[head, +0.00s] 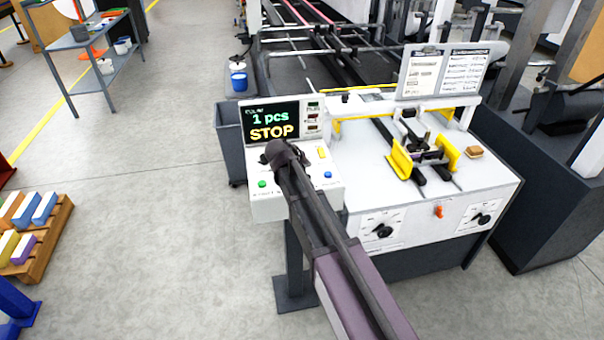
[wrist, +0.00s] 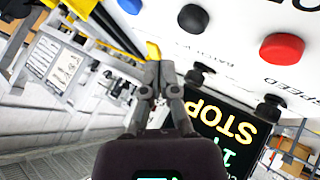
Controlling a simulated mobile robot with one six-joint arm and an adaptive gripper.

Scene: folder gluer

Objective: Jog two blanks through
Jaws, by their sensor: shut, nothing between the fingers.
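The control panel (head: 296,200) stands at the left of the feeder, and its screen (head: 271,121) reads "1 pcs" and "STOP". The screen also shows inverted in the wrist view (wrist: 225,125). A green button (head: 262,184) and a blue button (head: 327,175) show on the panel. The wrist view shows a red button (wrist: 282,48), a black button (wrist: 193,18) and two black knobs (wrist: 200,72) (wrist: 270,106). My gripper (wrist: 160,72) is shut and empty, close over the panel; contact cannot be told. My arm hides part of the panel. I cannot make out blanks.
The feeder table (head: 360,160) carries yellow guides (head: 399,162) and a small brown block (head: 473,152). A sign board (head: 440,72) stands behind them. A grey bin (head: 230,140) is left of the panel. A pallet (head: 50,245) with coloured stacks lies far left; floor between is clear.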

